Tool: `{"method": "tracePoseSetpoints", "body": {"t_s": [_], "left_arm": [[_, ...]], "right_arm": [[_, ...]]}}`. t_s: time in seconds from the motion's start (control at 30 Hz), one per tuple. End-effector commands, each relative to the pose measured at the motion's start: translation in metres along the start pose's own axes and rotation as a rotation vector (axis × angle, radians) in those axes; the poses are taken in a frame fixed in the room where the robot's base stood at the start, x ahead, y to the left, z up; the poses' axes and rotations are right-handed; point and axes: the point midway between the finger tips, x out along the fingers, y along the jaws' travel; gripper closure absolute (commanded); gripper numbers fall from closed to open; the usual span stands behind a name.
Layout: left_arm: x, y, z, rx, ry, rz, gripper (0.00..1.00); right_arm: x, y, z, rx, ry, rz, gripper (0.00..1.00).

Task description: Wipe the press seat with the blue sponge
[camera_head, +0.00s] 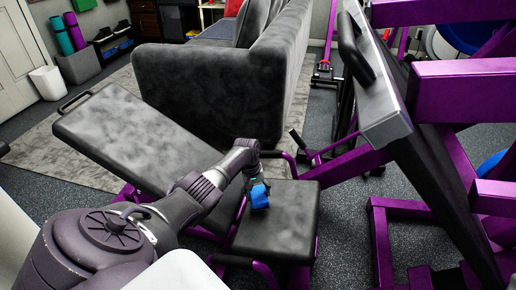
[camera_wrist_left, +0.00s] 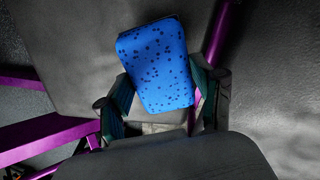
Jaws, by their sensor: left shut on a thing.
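The press seat (camera_head: 282,232) is the small dark padded cushion at the lower middle of the head view, on a purple frame. The blue sponge (camera_head: 260,199) is at the seat's upper left part. My left gripper (camera_head: 257,182) is shut on it. In the left wrist view the dotted blue sponge (camera_wrist_left: 157,60) sits tilted between the two fingers of my left gripper (camera_wrist_left: 161,100). I cannot tell whether the sponge touches the seat. My right gripper is not in view.
A long padded backrest (camera_head: 135,137) slopes away at the left. A grey sofa (camera_head: 220,90) stands behind it. A purple press machine (camera_head: 375,195) with a large tilted plate (camera_head: 385,118) fills the right. Dark floor shows between seat and machine.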

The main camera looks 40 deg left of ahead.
Motion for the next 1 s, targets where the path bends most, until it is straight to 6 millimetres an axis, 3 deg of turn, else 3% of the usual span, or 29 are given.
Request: {"method": "tracePoseSetpoints", "body": {"t_s": [0.47,1.0], "left_arm": [[-0.013,0.0,0.0,0.0,0.0,0.0,0.61],[-0.027,0.0,0.0,0.0,0.0,0.0,0.61]], "right_arm": [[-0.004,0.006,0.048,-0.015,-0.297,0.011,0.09],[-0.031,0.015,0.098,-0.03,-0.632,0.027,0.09]]}}
